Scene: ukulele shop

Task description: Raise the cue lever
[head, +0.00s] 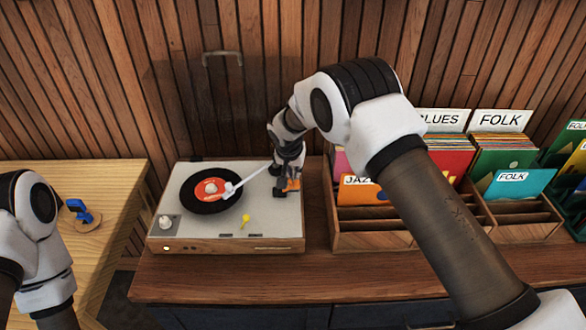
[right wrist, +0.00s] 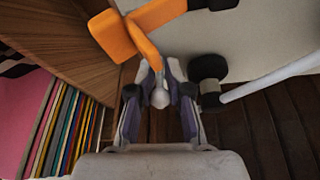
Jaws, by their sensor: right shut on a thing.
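The record player (head: 275,230) stands on the wooden counter with a black record (head: 197,204) with a red label on its platter. Its white tonearm (head: 251,178) reaches over the record; I cannot tell whether its tip touches. An orange cue lever (head: 293,184) is at the deck's right side, partly hidden by my right gripper (head: 286,190). In the right wrist view the orange lever (right wrist: 147,47) runs down between the fingertips of my right gripper (right wrist: 160,92), which is shut on its pale end. My left gripper is out of view; only the left arm shows.
A wooden record crate (head: 372,241) with labelled dividers stands close to the player's right; its record sleeves (right wrist: 62,125) show in the wrist view. The tonearm's black counterweight (right wrist: 208,70) is close beside the fingers. A blue object (head: 81,211) lies on the left table (head: 115,180).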

